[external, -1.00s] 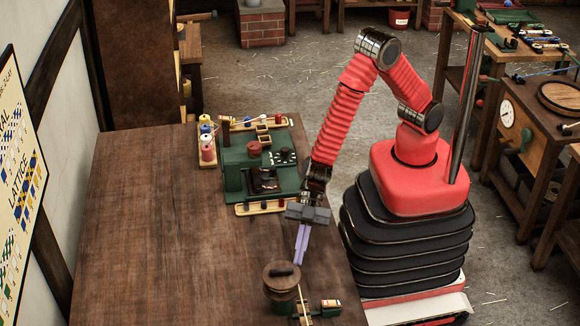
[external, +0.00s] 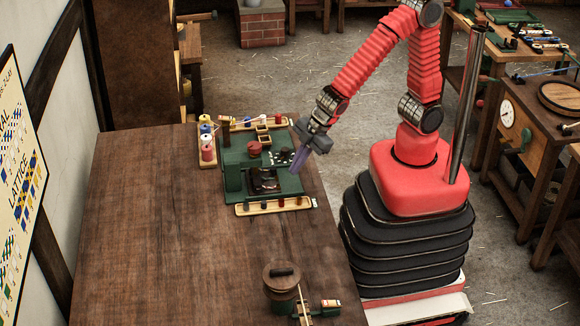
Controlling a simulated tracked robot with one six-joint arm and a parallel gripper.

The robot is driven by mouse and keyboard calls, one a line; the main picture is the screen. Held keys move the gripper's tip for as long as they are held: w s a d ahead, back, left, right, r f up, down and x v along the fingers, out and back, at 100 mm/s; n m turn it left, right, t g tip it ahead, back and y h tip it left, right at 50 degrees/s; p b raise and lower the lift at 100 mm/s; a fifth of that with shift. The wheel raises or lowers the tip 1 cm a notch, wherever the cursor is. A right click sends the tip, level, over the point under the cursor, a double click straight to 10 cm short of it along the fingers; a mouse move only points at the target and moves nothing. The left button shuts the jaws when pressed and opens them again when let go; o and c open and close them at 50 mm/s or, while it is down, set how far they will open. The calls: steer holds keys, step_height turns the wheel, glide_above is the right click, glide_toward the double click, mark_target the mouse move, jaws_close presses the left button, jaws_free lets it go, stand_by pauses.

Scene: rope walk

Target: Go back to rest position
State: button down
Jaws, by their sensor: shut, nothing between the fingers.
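My gripper (external: 297,168) is raised near the right edge of the table, in front of the right side of the green machine (external: 236,178) in the picture. Its purple fingers point down and slightly left. They are shut with nothing between them. My red arm bends high above its base, and its top joint is at the upper edge of the picture. I cannot tell how far the fingertips are above the machine.
The wooden table (external: 150,220) is mostly bare. Coloured spools (external: 207,142) stand left of the machine. A small tray (external: 270,207) lies in front of it. A brown round-topped device (external: 282,276) stands at the front right. Side benches (external: 545,130) stand at right.

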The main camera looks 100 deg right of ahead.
steer(key=s+d+r+m, duration=0.3)
steer(key=s+d+r, duration=0.2)
steer(key=s+r, duration=0.2)
steer(key=s+d+r+m, duration=0.3)
steer(key=s+d+r, duration=0.3)
steer(key=s+r, duration=0.2)
steer(key=shift+s+m+t, duration=0.3)
steer(key=shift+s, duration=0.9)
steer(key=shift+d, duration=0.1)
